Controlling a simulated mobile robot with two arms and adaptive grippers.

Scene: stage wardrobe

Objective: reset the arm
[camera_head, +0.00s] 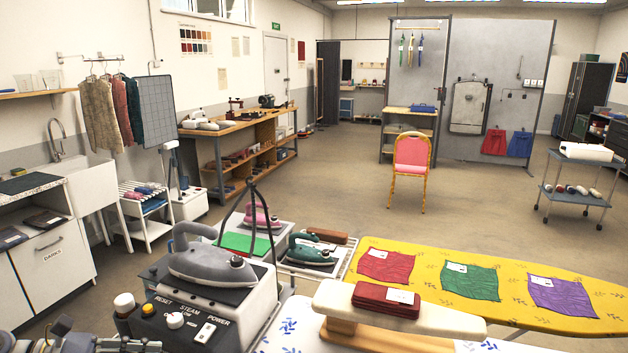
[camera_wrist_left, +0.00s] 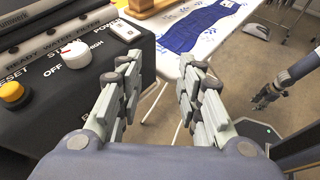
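My left gripper (camera_wrist_left: 160,82) is open and empty in the left wrist view, its two jointed fingers apart. It is in front of the steam station's black control panel (camera_wrist_left: 95,58) and beside the white-and-blue ironing board (camera_wrist_left: 205,28). Parts of the left arm show at the bottom left corner of the head view. What looks like my right gripper (camera_wrist_left: 263,98) hangs over the floor at the right of the left wrist view; its fingers are too small to read. The panel has a yellow reset button (camera_wrist_left: 13,93), a white knob (camera_wrist_left: 75,54) and a power switch (camera_wrist_left: 124,31).
A grey iron (camera_head: 208,258) rests on the steam station. A dark red folded cloth (camera_head: 385,299) lies on a small padded sleeve board (camera_head: 440,318). A yellow ironing board (camera_head: 400,253) holds red, green and purple cloths. Open floor lies beyond, around a pink chair (camera_head: 411,155).

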